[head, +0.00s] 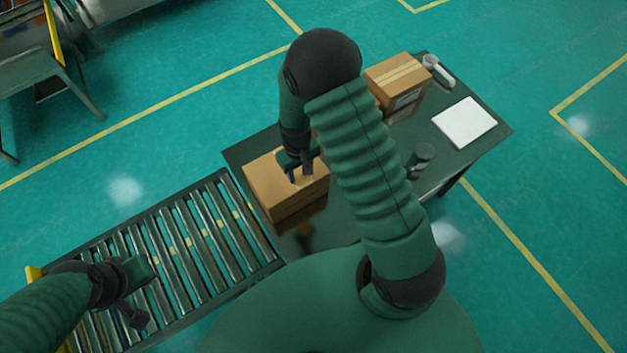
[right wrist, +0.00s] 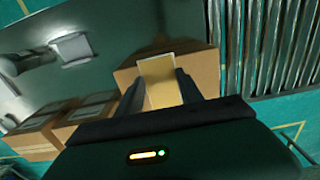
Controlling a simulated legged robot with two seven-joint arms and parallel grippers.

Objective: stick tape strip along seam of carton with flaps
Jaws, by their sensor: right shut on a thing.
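A brown carton (head: 290,203) sits on the dark table next to the roller conveyor. It also shows in the right wrist view (right wrist: 207,72). My right gripper (head: 302,174) is over the carton's top, pointing down. In the right wrist view, a tan tape strip (right wrist: 160,82) lies between its two fingers, and the gripper is shut on it. Whether the strip touches the carton I cannot tell. The carton's seam is hidden by the gripper and strip. My left gripper (head: 136,314) hangs over the conveyor, away from the carton; its finger gap is unclear.
A closed carton (head: 398,72) stands at the table's far end, beside a pale dispenser-like object (head: 438,70). A white flat pad (head: 465,122) and a dark cylinder (head: 420,158) are on the table (head: 480,150).

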